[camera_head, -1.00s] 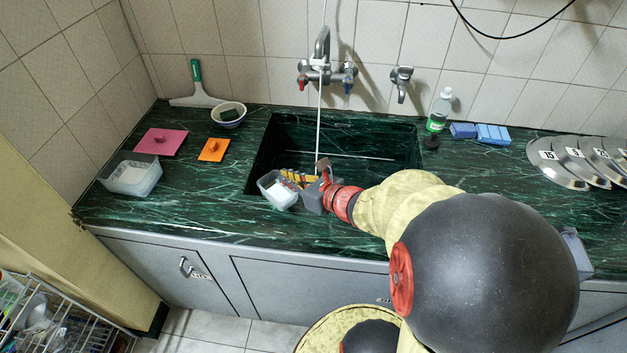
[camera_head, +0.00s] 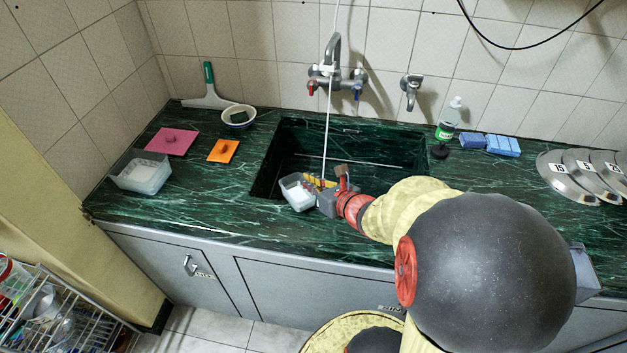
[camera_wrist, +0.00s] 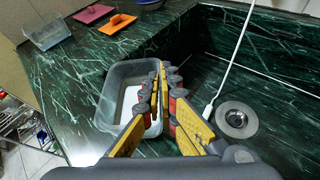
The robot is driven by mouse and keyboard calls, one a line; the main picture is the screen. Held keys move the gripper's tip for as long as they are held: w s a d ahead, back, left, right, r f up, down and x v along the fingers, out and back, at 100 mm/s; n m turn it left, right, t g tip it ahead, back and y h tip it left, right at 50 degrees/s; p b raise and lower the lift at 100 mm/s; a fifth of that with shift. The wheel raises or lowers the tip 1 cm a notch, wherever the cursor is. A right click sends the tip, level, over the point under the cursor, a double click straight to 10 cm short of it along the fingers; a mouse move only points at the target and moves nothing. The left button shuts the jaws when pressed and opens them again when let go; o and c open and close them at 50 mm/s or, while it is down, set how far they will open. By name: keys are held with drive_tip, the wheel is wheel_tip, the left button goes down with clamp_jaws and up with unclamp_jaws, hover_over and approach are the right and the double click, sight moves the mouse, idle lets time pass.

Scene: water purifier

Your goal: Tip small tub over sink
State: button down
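The small tub (camera_head: 296,196) is a clear grey plastic box with something whitish in it. It is at the front left edge of the sink (camera_head: 262,172). My gripper (camera_head: 322,186) is at the tub's right side. In the wrist view my gripper (camera_wrist: 163,88) is shut on the tub's right wall, one finger inside and one outside. The tub (camera_wrist: 107,110) looks roughly upright there, partly hidden by the fingers. I cannot tell whether its base touches the counter. The sink drain (camera_wrist: 237,119) lies to the right.
A larger clear tub (camera_head: 143,175), a pink lid (camera_head: 172,141) and an orange lid (camera_head: 223,151) lie left on the green counter. A bowl (camera_head: 238,116) stands behind them. A thin white tube (camera_head: 327,130) hangs from the faucet (camera_head: 333,72) into the sink. Bottle, sponges and plates are right.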

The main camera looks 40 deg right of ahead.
drive_tip(key=d+p, duration=0.1)
drive_tip(key=p, duration=0.2)
drive_tip(key=w+d+f+m+g+y+p, duration=0.1)
drive_tip(key=p, duration=0.2)
drive_tip(key=d+m+y+p, duration=0.1)
drive_tip(key=p, duration=0.2)
drive_tip(key=shift+w+d+f+g, duration=0.15)
drive_tip(key=shift+w+d+g, duration=0.1)
drive_tip(key=shift+g, duration=0.15)
drive_tip(key=shift+w+d+f+m+p, duration=0.1)
drive_tip(key=shift+d+m+p, duration=0.05)
drive_tip(key=shift+m+p, duration=0.2)
drive_tip(key=shift+w+d+f+y+p, duration=0.1)
drive_tip(key=shift+d+f+y+p, duration=0.1)
drive_tip(key=shift+y+p, duration=0.1)
drive_tip(key=shift+w+d+f, duration=0.1)
drive_tip(key=shift+d+f, duration=0.1)
drive_tip(key=shift+f, duration=0.05)
drive_tip(key=shift+w+d+f+m+g+y+p, duration=0.15)
drive_tip(key=shift+d+f+m+g+y+p, duration=0.15)
drive_tip(key=shift+f, duration=0.25)
drive_tip(key=shift+w+d+f+m+g+y+p, duration=0.1)
drive_tip(key=shift+d+f+m+y+p, duration=0.2)
drive_tip(key=shift+f, duration=0.2)
drive_tip(key=shift+w+d+f+m+g+y+p, duration=0.15)
drive_tip(key=shift+d+f+m+g+y+p, duration=0.2)
drive_tip(key=shift+f+p, duration=0.45)
